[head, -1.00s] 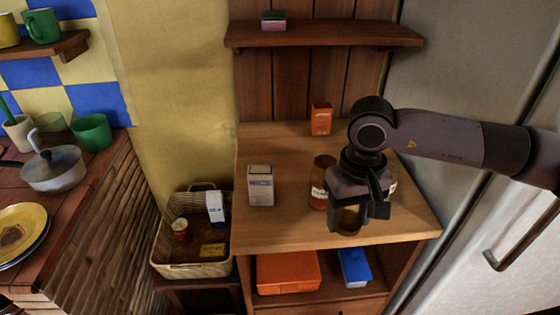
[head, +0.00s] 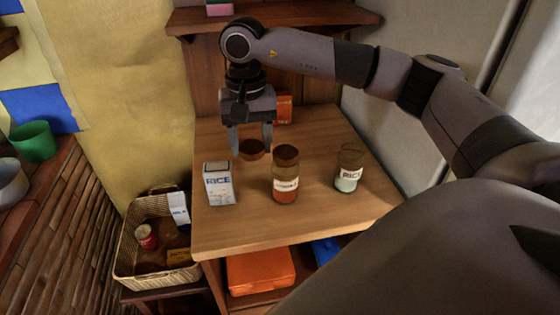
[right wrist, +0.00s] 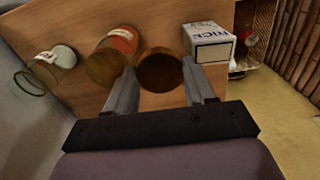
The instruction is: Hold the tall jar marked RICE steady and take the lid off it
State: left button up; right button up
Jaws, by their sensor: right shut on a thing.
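The tall glass jar marked RICE (head: 349,168) stands upright at the right of the wooden counter, with pale contents low inside. Its mouth is open in the right wrist view (right wrist: 47,70), and no gripper touches it. My right gripper (head: 250,150) is shut on a round brown lid (head: 251,151), held over the counter's left part, behind the RICE box. The lid also shows between the fingers in the right wrist view (right wrist: 160,72). My left gripper is not in view.
A brown-lidded jar with orange contents (head: 286,175) stands mid-counter. A carton marked RICE (head: 219,184) stands left of it. An orange box (head: 284,108) is at the back. A wicker basket (head: 128,262) stands lower left. Bare counter lies in front of the jars.

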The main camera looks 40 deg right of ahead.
jog(key=w+d+r+m+b, duration=0.2)
jog(key=d+r+m+b, duration=0.3)
jog(key=d+m, duration=0.55)
jog(key=shift+n, duration=0.55)
jog(key=f+b, duration=0.1)
jog(key=f, duration=0.3)
jog(key=d+f+b, duration=0.1)
jog(key=f, duration=0.4)
jog(key=f+b, duration=0.1)
jog(key=f, duration=0.3)
jog(key=shift+s+d+f, duration=0.15)
jog(key=shift+s+d, duration=0.05)
jog(key=shift+d, duration=0.05)
jog(key=shift+f, duration=2.4)
jog(key=shift+f, duration=0.2)
jog(key=o, duration=1.2)
jog(key=shift+c, duration=0.2)
